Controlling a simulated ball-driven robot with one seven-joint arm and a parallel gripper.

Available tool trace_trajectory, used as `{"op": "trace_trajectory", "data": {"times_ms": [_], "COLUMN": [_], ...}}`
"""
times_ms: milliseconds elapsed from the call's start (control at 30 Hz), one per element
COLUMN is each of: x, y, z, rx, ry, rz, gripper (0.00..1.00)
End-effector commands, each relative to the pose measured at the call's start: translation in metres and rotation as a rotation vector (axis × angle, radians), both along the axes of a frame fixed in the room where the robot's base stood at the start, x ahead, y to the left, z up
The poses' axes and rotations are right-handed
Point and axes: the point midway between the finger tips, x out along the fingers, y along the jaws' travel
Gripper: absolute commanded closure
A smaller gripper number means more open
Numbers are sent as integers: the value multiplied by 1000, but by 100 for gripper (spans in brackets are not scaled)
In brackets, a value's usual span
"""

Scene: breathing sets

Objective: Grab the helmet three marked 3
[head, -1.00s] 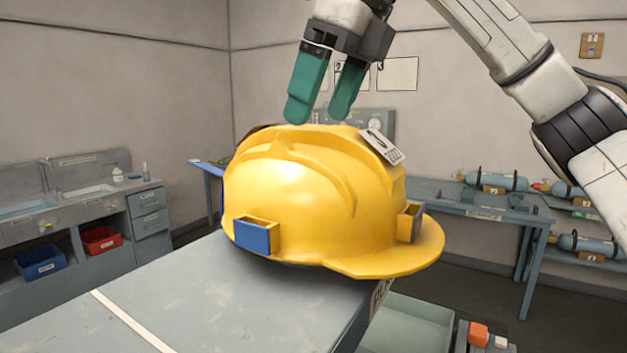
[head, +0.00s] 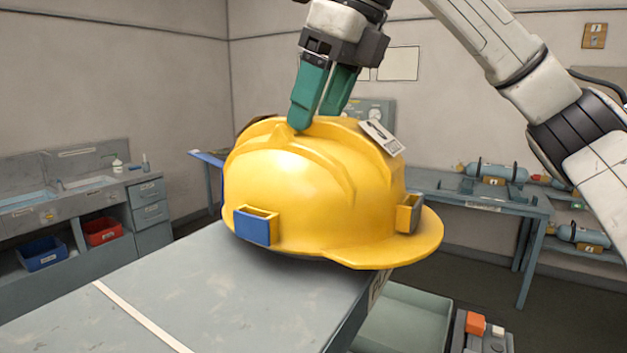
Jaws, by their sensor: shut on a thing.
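A large yellow helmet (head: 300,190) sits on the near end of the grey table (head: 215,280), its brim jutting past the right edge. It has a blue block (head: 254,226) on its front-left side and a grey-and-yellow bracket at the right. A white tag (head: 381,138) lies on its upper right; its mark is too slanted to read surely. My gripper (head: 316,118) points down from above with teal fingers. It is shut on the helmet's top ridge; the far finger's tip is partly hidden behind the crown.
A green-grey tray (head: 405,315) stands low to the right of the table. A bench with blue cylinders (head: 497,172) is at the back right. A sink counter with blue and red bins (head: 102,231) is at the left.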

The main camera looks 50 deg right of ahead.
Motion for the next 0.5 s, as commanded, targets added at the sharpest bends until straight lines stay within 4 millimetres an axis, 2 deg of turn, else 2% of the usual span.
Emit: {"op": "trace_trajectory", "data": {"times_ms": [67, 400, 500], "x": [0, 0, 0], "y": [0, 0, 0], "z": [0, 0, 1], "rx": [0, 0, 0], "ry": [0, 0, -2], "rz": [0, 0, 0], "gripper": [66, 99, 100]}}
